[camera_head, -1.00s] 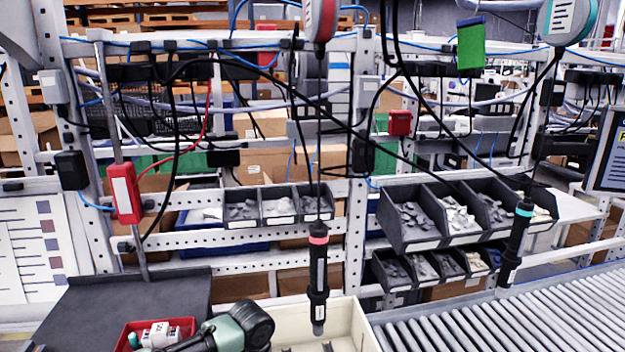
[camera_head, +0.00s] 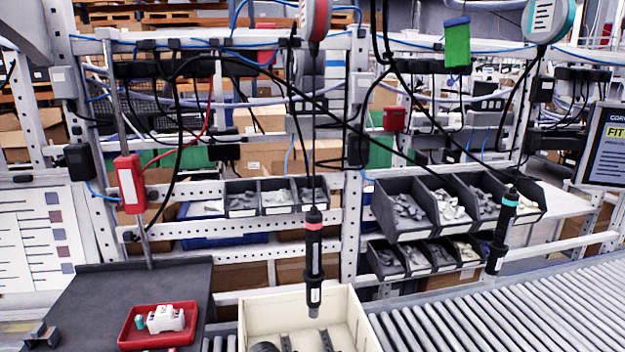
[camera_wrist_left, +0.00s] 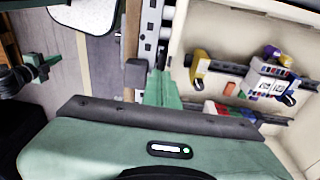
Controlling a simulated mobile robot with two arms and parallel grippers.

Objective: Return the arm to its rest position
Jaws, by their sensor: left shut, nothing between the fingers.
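My left gripper (camera_wrist_left: 160,90) shows in the left wrist view as green and dark parts in front of a green housing with a small lit indicator. It is shut with nothing in it, close to the rim of the cream bin. In the head view the left gripper cannot be made out; a dark round shape at the bottom edge may be part of my arm. A second screwdriver with a teal band (camera_head: 501,235) hangs slightly tilted at the right.
A red tray (camera_head: 130,340) with a white part (camera_head: 166,319) sits on the dark table (camera_head: 85,290). Metal rails and coloured parts lie in the bin. Grey part bins (camera_head: 412,240) hang on the rack. A roller conveyor (camera_head: 500,310) runs along the right.

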